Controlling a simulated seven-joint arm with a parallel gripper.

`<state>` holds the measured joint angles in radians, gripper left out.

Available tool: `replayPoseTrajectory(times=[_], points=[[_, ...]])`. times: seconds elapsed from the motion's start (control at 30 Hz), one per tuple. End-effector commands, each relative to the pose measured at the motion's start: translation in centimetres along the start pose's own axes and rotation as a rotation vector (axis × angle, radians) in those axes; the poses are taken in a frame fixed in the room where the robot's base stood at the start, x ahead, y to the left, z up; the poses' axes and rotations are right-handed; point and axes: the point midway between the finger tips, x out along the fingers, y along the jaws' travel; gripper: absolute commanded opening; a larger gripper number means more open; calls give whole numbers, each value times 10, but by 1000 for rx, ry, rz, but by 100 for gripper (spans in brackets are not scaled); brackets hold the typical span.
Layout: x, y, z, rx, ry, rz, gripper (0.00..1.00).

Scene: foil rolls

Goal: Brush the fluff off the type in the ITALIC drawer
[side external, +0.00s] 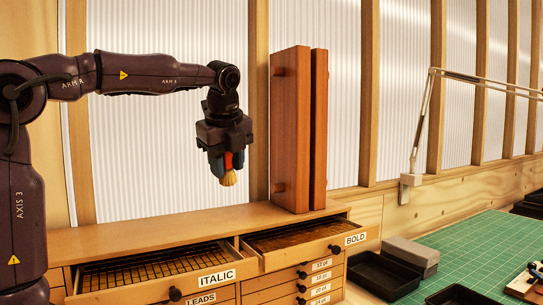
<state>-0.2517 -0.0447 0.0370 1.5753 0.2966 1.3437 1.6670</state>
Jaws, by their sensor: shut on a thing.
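My gripper (227,162) points down in the air above the cabinet top, shut on a small brush (229,179). A bit of red shows between the fingers, and pale yellow bristles hang below them. The ITALIC drawer (215,277) is pulled open below and slightly left of my gripper. Its inside is divided into many small compartments. The type in it is too small to make out, and I cannot pick out any fluff. The bristles are well above the drawer, touching nothing.
The BOLD drawer (343,241) is also open, to the right. Tall reddish-brown wooden boards (292,130) stand on the cabinet top (180,229), right of my gripper. Black trays (384,275), a grey block (411,252) and a lamp (423,115) are farther right, by a green mat (480,252).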

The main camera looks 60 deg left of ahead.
Motion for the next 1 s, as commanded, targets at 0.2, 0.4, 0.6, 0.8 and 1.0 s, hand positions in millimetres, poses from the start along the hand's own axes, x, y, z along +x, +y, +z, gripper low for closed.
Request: replayPoseTrajectory(times=[0.2,0.4,0.6,0.8,1.0], points=[[16,62,-3,-7,-15,83,12],[24,74,-6,17,-24,165,12],[41,78,-12,20,-25,174,12],[59,82,-18,20,-26,173,12],[68,84,-21,19,-25,171,12]])
